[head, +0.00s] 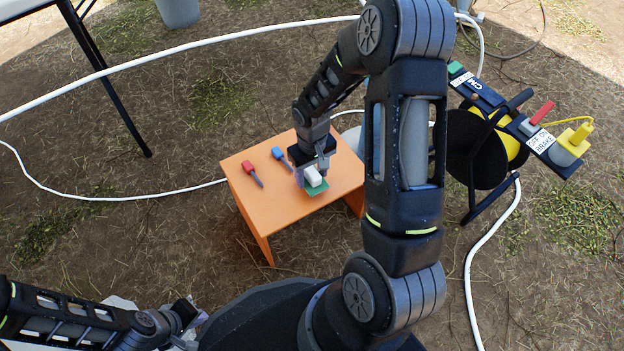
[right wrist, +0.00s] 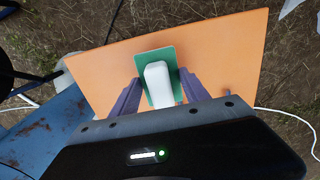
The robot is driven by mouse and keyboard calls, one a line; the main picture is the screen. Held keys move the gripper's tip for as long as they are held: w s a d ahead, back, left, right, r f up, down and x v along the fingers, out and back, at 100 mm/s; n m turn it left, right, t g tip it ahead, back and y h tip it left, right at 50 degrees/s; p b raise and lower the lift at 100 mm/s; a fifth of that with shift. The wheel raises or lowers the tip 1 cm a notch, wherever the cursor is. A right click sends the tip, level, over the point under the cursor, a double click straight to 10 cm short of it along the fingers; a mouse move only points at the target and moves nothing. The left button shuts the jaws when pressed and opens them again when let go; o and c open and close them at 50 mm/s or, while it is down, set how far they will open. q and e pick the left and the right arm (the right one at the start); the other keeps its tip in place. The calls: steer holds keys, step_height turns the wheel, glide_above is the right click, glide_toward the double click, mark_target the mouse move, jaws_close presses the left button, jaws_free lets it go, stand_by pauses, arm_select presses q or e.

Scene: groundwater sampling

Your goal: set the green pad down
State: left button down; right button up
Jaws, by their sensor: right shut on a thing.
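The green pad (head: 316,189), a flat green plate with a white block on top, is at the front middle of the small orange table (head: 335,180). My right gripper (head: 311,177) points down over it and is shut on the pad. In the right wrist view the pad (right wrist: 169,60) lies between the two purple fingers, over the orange tabletop (right wrist: 220,50). I cannot tell whether its underside touches the tabletop. My left gripper (head: 188,316) is low at the left, away from the table; its jaws are too unclear to read.
A red-handled tool (head: 249,168) and a blue-handled tool (head: 279,155) lie on the tabletop left of the pad. A reel (head: 480,145) with a yellow plug stands to the right. White hose (head: 150,58) runs across the ground. The tabletop's front left is bare.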

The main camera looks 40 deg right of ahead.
mark_target(312, 181)
steer(key=shift+f+b, duration=0.35)
steer(key=shift+f, duration=1.05)
steer(key=shift+f, duration=0.2)
steer(key=o, duration=1.4)
steer(key=shift+r, duration=0.1)
step_height(312, 181, up, 12)
steer(key=p, duration=0.4)
steer(key=shift+r+p, duration=0.15)
steer(key=shift+p, duration=0.2)
